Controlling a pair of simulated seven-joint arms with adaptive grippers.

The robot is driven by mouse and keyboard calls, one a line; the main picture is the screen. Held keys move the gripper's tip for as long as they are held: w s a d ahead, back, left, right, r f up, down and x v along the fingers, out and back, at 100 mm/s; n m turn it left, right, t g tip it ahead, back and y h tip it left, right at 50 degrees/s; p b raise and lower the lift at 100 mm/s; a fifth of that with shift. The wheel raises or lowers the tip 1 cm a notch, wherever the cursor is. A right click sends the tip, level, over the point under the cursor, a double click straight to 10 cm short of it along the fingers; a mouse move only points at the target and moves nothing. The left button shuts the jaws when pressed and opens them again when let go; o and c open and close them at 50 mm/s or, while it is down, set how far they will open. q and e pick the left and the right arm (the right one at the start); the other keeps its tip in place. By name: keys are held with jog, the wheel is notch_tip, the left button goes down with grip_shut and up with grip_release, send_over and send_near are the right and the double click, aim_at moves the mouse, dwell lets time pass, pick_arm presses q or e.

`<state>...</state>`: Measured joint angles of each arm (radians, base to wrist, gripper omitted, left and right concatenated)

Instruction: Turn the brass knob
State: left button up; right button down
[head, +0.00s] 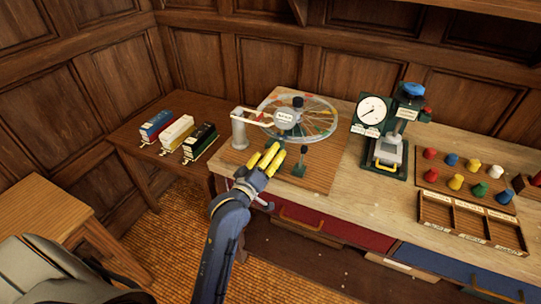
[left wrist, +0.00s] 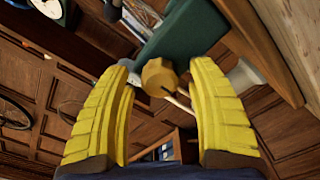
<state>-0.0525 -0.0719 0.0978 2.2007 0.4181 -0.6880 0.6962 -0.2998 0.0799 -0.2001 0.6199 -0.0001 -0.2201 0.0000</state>
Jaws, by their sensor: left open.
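The brass knob (left wrist: 160,75) shows in the left wrist view as a small faceted yellow-brown piece. It sits between the tips of my left gripper (left wrist: 160,70), with a visible gap on each side. My left gripper is open, with ribbed yellow fingers, and holds nothing. In the head view my left gripper (head: 276,150) is over the wooden board, in front of the spoked disc (head: 318,122). I cannot make out the knob in the head view; the fingers may hide it. My right gripper is not in view.
A grey post (head: 239,132) with a pale arm stands left of the disc, and a small dark post (head: 301,160) stands right of my gripper. A green press with a gauge (head: 372,110) is further right. Coloured pegs and a sorting tray (head: 470,232) lie at the right.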

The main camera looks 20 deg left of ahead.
pick_arm(q)
jog(key=shift+c, duration=0.3)
grip_shut()
dwell(0.3)
